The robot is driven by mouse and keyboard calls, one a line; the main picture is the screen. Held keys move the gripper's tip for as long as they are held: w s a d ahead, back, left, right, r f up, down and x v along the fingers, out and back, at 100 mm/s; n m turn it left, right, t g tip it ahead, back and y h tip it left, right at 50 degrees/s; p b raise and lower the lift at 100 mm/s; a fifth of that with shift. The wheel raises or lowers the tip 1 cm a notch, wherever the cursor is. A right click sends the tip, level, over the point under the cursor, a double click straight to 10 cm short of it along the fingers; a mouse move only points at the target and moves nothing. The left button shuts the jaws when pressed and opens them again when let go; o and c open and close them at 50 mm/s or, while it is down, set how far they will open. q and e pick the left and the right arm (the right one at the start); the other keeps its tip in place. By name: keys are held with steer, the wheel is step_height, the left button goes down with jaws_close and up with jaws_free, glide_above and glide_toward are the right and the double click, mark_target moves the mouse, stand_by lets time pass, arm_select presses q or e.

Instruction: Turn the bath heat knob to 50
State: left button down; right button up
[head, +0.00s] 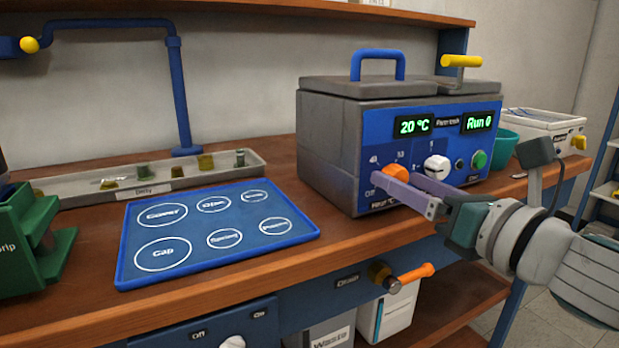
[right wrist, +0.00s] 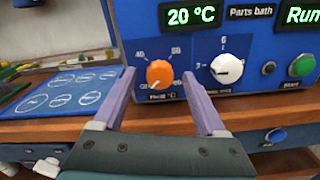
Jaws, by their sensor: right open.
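The orange heat knob (head: 396,172) is on the blue front panel of the parts bath (head: 340,150), at the lower left of the panel. It shows whole in the right wrist view (right wrist: 159,74), with a 40 mark to its upper left and a 50 mark to its upper right. Its pointer seems to face lower left, but is small. The green display (right wrist: 192,16) reads 20 °C. My right gripper (head: 393,178) is open, its purple fingers reaching toward the panel. In the right wrist view the fingertips (right wrist: 158,74) lie on either side of the knob, with visible gaps. My left gripper is not in view.
A white knob (right wrist: 226,69) sits right of the orange one, close to the right finger. A green button (head: 478,159) is further right. A blue mat (head: 135,240) with labelled circles lies left of the bath. An orange-handled valve (head: 415,273) sticks out below the bench edge.

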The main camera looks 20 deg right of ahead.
jaws_close()
stand_by(0.5)
